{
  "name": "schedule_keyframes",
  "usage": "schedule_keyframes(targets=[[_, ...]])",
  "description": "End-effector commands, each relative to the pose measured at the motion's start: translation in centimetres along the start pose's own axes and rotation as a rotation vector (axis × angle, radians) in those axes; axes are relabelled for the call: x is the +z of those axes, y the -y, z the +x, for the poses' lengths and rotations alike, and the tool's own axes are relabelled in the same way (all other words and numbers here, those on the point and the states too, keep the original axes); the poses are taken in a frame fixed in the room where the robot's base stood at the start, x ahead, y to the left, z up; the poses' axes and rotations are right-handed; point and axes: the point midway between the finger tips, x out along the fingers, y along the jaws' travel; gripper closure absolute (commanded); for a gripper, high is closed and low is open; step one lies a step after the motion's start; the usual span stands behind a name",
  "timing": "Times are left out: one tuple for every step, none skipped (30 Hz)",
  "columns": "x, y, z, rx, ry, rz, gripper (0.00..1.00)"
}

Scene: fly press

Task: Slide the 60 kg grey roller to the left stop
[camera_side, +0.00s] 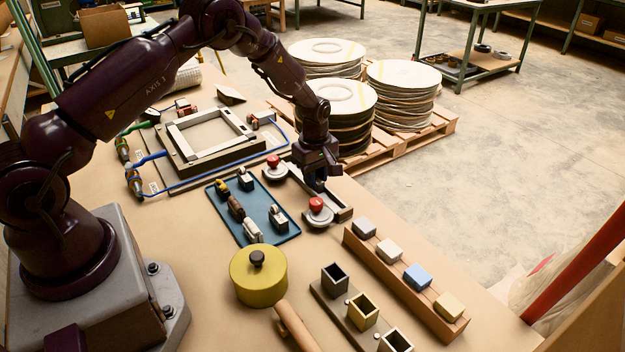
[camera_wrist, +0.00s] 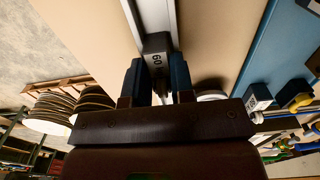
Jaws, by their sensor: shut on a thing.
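The grey roller (camera_wrist: 157,60), a block marked 60, sits on a pale metal rail (camera_wrist: 152,15) in the wrist view. My gripper (camera_side: 318,184) is shut on it, with one dark blue finger on each side. In the side view the roller is mostly hidden by my gripper. The same rail (camera_side: 338,208) runs there from upper left to lower right on the bench. My gripper is over its middle. I cannot make out clearly which end piece is the left stop.
Two round grey pieces with red knobs (camera_side: 317,206) (camera_side: 274,166) stand along the rail's near side. A blue tray (camera_side: 284,237) with several small pieces lies left of it. A wooden rack of blocks (camera_side: 400,288) and a yellow pot (camera_side: 258,275) are nearer the camera.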

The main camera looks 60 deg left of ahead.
Motion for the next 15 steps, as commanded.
schedule_keyframes(targets=[[0.3,0.0,0.0,0.000,0.000,0.001,0.93],[0.5,0.0,0.0,0.000,0.000,0.001,0.93],[0.7,0.0,0.0,0.000,0.000,0.002,0.93],[0.8,0.0,0.0,0.000,0.000,0.002,0.93],[1.0,0.1,0.0,0.000,0.000,0.002,0.93],[1.2,0.1,0.0,0.000,-0.001,0.002,0.93],[1.3,0.1,0.0,0.000,-0.001,0.002,0.93],[1.4,0.1,0.0,0.000,-0.001,0.001,0.93],[1.5,0.1,0.0,-0.001,-0.001,0.001,0.93],[1.6,0.2,0.0,-0.001,-0.001,0.000,0.93],[1.6,0.2,0.0,-0.001,-0.001,0.000,0.93],[1.7,0.2,0.0,-0.001,-0.001,0.000,0.93],[1.7,0.2,0.0,-0.001,-0.001,0.000,0.93],[1.7,0.2,0.0,0.000,-0.001,0.000,0.93],[1.7,0.2,0.0,0.000,-0.001,0.000,0.93]])
